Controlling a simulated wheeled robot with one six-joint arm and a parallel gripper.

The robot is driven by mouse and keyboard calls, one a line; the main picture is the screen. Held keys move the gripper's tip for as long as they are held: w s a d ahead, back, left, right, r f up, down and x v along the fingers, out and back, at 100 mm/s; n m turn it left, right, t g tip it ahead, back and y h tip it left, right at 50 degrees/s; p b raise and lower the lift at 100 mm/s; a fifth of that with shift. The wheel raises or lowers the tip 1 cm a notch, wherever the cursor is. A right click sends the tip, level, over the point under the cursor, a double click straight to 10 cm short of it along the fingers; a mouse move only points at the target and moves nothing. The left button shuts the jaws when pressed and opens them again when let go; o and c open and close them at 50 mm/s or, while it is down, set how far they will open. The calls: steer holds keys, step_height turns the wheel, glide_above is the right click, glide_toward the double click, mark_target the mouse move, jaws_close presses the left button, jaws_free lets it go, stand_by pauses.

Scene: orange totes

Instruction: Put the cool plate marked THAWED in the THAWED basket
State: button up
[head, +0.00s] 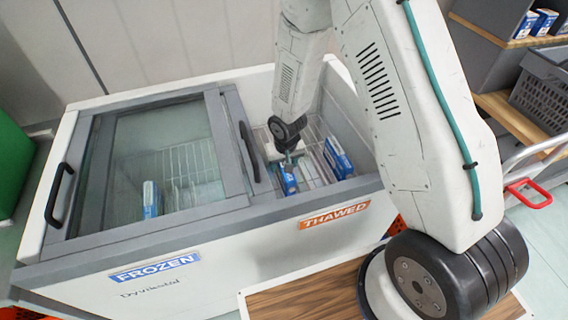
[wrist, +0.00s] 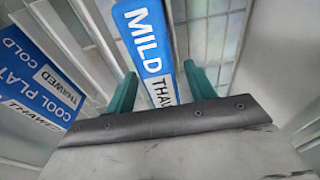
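My gripper (wrist: 160,70) reaches down into the THAWED side of the chest freezer, as also seen in the head view (head: 290,158). Its teal fingers are apart, on either side of a blue and white pack (wrist: 145,32) reading MILD and THAW, with a visible gap at its left. The pack's lower end is hidden by the gripper. A cool plate (wrist: 38,80) reading COLD and THAWED lies to the left in the wrist view. In the head view, one blue pack (head: 287,180) is below the gripper and another (head: 338,158) stands at the right of the wire THAWED basket (head: 314,170).
The freezer's FROZEN side (head: 160,150) is under a glass lid, with a blue pack (head: 150,199) visible inside. The freezer's rim and the divider (head: 248,150) edge the opening. A grey crate (head: 543,92) and shelves stand at the right.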

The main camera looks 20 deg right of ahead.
step_height(320, 180, up, 12)
steer(key=s, duration=0.1)
steer(key=shift+s+r, duration=0.15)
steer(key=shift+s, duration=0.25)
steer(key=s+d+r, duration=0.1)
steer(key=s+r, duration=0.1)
steer(key=r, duration=0.3)
steer(key=s+d+r, duration=0.2)
steer(key=r, duration=0.4)
steer(key=s+d+r, duration=0.2)
steer(key=s+r, duration=0.6)
steer(key=s, duration=0.3)
steer(key=s+d+r, duration=0.2)
steer(key=s+r, duration=0.7)
steer(key=s, duration=0.3)
steer(key=shift+s+d+g, duration=0.15)
steer(key=shift+s+g, duration=0.1)
steer(key=shift+g, duration=0.05)
